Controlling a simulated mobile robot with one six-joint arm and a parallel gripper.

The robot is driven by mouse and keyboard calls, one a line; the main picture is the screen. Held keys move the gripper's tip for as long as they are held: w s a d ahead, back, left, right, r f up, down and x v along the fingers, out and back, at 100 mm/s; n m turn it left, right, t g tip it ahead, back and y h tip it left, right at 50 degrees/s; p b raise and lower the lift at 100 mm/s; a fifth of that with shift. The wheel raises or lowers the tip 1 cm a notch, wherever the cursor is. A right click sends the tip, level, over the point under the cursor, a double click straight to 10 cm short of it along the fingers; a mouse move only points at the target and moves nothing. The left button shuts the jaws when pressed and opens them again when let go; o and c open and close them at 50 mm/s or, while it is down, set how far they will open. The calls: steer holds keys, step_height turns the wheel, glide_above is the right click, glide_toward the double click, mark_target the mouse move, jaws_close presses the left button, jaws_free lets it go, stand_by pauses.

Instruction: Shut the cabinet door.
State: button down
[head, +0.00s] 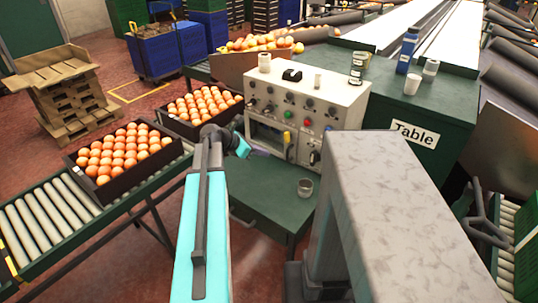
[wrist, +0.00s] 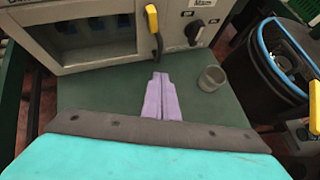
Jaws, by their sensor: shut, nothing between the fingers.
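The cream cabinet (head: 305,105) stands on a green stand, with knobs and buttons on its front. A framed window-like opening (head: 268,138) is at its lower left, and it fills the upper left of the wrist view (wrist: 90,30). A yellow handle (wrist: 152,18) sits at the right side of this frame. I cannot tell whether the door is fully shut or slightly ajar. My gripper (wrist: 160,76) has purple fingers, which are shut and empty. They are over the green top in front of the cabinet, below the handle and apart from it. In the head view my arm partly hides the gripper (head: 256,153).
A clear cup (wrist: 211,78) stands on the green top (wrist: 85,95), right of my fingers. Bottles and cups stand on the cabinet and the green table (head: 450,90) behind. Crates of oranges (head: 125,150) lie on the roller conveyor (head: 45,215) at left.

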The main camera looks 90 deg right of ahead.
steer(key=shift+v, duration=1.7)
steer(key=shift+a, duration=0.1)
